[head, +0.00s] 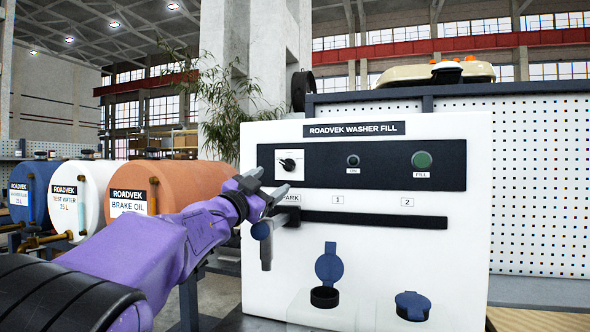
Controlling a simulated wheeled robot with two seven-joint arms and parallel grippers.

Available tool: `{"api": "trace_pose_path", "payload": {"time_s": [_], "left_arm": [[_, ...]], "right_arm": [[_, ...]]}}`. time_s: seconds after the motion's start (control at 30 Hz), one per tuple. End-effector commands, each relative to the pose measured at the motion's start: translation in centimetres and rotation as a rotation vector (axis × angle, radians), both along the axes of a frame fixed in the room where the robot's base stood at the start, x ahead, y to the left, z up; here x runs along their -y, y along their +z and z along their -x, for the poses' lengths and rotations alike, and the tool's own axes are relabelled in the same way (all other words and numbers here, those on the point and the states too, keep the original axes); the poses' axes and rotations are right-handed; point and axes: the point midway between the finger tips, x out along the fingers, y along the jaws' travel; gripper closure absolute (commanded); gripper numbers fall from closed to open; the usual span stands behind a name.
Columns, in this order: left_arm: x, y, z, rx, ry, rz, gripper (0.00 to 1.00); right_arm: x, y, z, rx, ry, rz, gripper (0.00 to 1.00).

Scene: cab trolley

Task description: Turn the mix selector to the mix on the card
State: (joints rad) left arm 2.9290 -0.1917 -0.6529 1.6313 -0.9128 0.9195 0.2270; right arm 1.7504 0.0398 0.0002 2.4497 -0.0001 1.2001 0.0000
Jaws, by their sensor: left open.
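The mix selector (288,164) is a small black knob on a white square plate at the left of the black panel strip. The plate's markings are too small to read. The washer fill unit (460,250) is a white cabinet labelled ROADVEK WASHER FILL. My left gripper (282,200) is open, in front of the cabinet's left side, just below and left of the knob. I cannot make out a card showing a mix. My right gripper is not in view.
An ON button (353,160) and a green FILL button (422,160) sit right of the knob. A black rail (380,220) runs below. Blue, white and orange drums (190,178) stand left.

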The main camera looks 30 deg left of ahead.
Motion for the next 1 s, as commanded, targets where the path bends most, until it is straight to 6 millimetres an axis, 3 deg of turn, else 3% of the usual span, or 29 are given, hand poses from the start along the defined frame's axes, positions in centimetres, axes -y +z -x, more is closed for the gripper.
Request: {"api": "trace_pose_path", "payload": {"time_s": [0.13,0.23,0.5,0.83,0.87,1.0], "left_arm": [[-1.7,1.1,-1.0,0.005,0.022,0.010,0.30],[-2.3,1.9,-3.0,0.000,0.033,0.004,0.30],[-2.4,3.4,-7.4,0.001,0.035,0.001,0.30],[-2.4,3.4,-8.1,0.001,0.035,0.002,0.30],[-2.3,3.4,-8.1,0.000,0.034,0.001,0.36],[-2.3,3.4,-8.2,0.001,0.034,0.001,0.82]], "right_arm": [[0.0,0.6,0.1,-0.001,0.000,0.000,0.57],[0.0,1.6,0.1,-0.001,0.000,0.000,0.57],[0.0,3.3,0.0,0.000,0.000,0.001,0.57],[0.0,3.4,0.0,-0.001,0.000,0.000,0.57],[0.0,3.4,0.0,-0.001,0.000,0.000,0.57],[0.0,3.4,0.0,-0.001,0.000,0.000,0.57]]}}
